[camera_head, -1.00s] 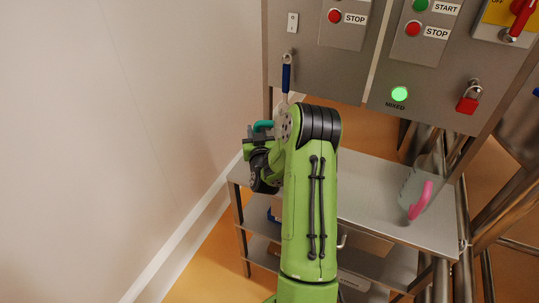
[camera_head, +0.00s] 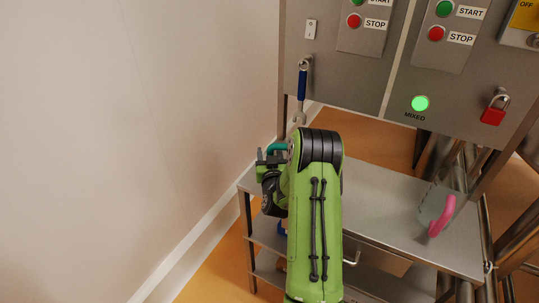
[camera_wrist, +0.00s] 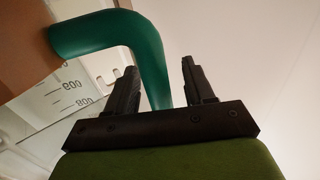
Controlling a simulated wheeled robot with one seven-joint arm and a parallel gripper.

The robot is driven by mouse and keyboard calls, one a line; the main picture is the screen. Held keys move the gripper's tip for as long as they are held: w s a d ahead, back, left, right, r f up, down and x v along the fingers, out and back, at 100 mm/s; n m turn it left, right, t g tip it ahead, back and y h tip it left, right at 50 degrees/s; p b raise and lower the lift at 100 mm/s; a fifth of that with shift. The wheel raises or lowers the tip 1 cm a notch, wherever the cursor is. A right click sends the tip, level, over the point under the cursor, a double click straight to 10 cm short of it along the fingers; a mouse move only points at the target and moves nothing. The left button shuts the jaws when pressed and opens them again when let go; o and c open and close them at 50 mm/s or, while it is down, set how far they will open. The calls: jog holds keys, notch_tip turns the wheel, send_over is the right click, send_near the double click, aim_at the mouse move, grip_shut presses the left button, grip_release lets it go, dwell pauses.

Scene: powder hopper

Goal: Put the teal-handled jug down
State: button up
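The teal-handled jug shows in the wrist view as a clear wall with upside-down graduations (camera_wrist: 68,95) and a thick teal handle (camera_wrist: 140,50). A strip of background shows between the handle and the right finger. In the head view the teal handle (camera_head: 277,148) pokes out beside my gripper (camera_head: 268,160), near the left end of the steel table (camera_head: 385,200). My arm hides most of the jug there, so I cannot tell whether its base touches the tabletop.
A clear jug with a pink handle (camera_head: 441,216) stands at the table's right. A blue-handled wrench (camera_head: 302,85) hangs from the panel above my gripper. The panel carries a lit green MIXED lamp (camera_head: 420,103) and a red padlock (camera_head: 494,110). The table's middle is clear.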

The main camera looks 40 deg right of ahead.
jog(key=shift+r, duration=0.1)
jog(key=shift+s+a, duration=0.1)
jog(key=b+v, duration=1.1)
jog(key=v, duration=0.1)
jog(key=s+a+r+n+g+y, duration=0.1)
jog(key=a+n+y, duration=0.3)
jog(key=a, duration=0.5)
jog(key=s+a+r+n+g+y, duration=0.15)
jog(key=a+y, duration=0.35)
jog(key=a, duration=0.5)
jog(key=s+a+n+g+y, duration=0.1)
jog(key=s+a+g, duration=0.2)
jog(key=s, duration=0.5)
jog(key=s+a+f+g, duration=0.1)
jog(key=s+a+g, duration=0.2)
jog(key=s, duration=0.6)
jog(key=shift+a+f+n+y, duration=0.15)
jog(key=shift+f+n+y, duration=0.05)
jog(key=shift+n+y, duration=0.2)
